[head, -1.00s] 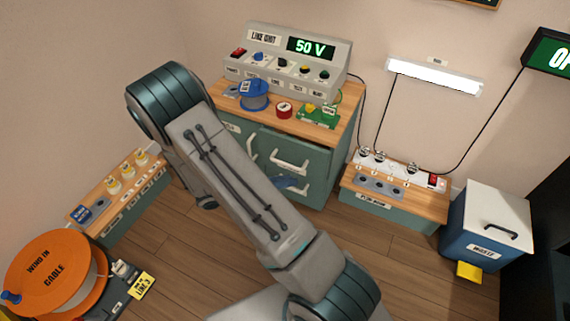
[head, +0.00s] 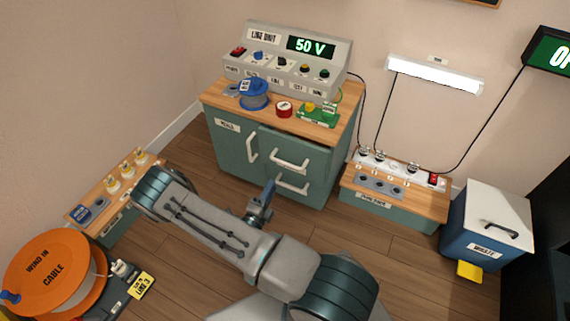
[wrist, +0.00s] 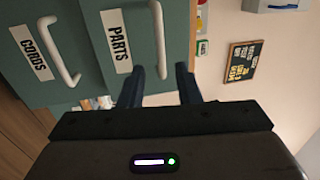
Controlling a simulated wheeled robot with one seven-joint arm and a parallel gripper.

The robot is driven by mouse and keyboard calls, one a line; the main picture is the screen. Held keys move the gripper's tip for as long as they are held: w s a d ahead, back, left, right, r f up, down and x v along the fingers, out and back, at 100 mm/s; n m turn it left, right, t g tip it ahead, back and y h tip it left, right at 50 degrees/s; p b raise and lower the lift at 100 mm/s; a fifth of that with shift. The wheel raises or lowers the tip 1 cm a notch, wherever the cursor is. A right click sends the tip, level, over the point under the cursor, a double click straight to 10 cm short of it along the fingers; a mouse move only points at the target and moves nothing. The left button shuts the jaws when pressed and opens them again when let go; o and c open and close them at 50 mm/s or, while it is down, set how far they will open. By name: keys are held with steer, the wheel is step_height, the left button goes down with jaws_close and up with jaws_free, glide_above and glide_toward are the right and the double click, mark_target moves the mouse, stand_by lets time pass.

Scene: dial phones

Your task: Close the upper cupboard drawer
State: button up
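The green cupboard (head: 232,155) has a door on the left and two drawers on the right. Its upper drawer (head: 312,157), labelled PARTS in the wrist view (wrist: 124,48), appears to stand out slightly. The lower drawer (head: 312,184) is labelled CORDS in the wrist view (wrist: 33,55). Each has a pale bar handle. My gripper (head: 269,184) is in front of the drawers, low and left of their handles in the head view. In the wrist view its two dark fingers (wrist: 161,76) are apart with nothing between them, pointing towards the PARTS front. Contact is not evident.
A low socket bench (head: 400,207) and a waste bin (head: 487,235) stand right. An orange cable reel (head: 45,268) is at lower left. Floor before the cupboard is clear.

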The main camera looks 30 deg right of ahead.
mark_target(285, 162)
steer(key=b+x, duration=0.2)
steer(key=x, duration=0.9)
steer(key=shift+w+d, duration=0.1)
steer(key=shift+d, duration=0.05)
jaws_close()
